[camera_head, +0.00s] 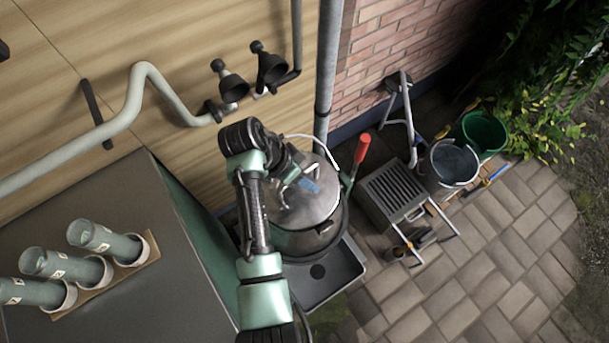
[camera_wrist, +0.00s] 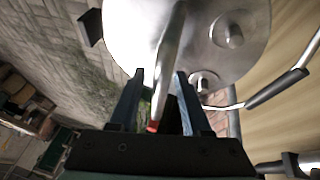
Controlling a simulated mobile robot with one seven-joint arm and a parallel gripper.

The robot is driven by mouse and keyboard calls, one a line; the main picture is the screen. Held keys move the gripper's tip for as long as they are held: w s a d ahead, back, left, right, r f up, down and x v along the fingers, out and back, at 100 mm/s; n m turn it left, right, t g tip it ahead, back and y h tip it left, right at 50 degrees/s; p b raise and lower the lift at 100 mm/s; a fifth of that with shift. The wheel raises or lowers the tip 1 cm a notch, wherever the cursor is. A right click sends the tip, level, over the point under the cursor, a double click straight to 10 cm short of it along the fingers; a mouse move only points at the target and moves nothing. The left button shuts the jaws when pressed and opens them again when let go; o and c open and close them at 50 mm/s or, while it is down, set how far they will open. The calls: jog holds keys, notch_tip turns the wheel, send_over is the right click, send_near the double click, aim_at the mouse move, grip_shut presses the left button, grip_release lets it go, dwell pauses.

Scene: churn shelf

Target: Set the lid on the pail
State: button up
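The round metal lid (camera_head: 296,212) lies over the metal pail (camera_head: 306,242) in the head view, covering most of its mouth. I cannot tell whether it is seated all round. In the wrist view the lid (camera_wrist: 225,60) fills the top middle, with knob-like fittings and a bar handle (camera_wrist: 169,50). My gripper (camera_head: 308,184) is just above the lid. In the wrist view my gripper (camera_wrist: 160,76) has its two dark fingers apart. The handle runs between them, with room visible on both sides. My arm hides part of the pail's left side.
The pail stands in a dark tray (camera_head: 338,272). A red-handled lever (camera_head: 362,149) rises just right of the lid. A slatted stand (camera_head: 393,190), a grey bucket (camera_head: 454,163) and a green bucket (camera_head: 484,133) are farther right. A cabinet with several tubes (camera_head: 103,240) is left. Paving at lower right is clear.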

jog(key=shift+s+f, duration=0.1)
jog(key=shift+f, duration=0.05)
jog(key=v, duration=1.3)
jog(key=shift+p, duration=0.4)
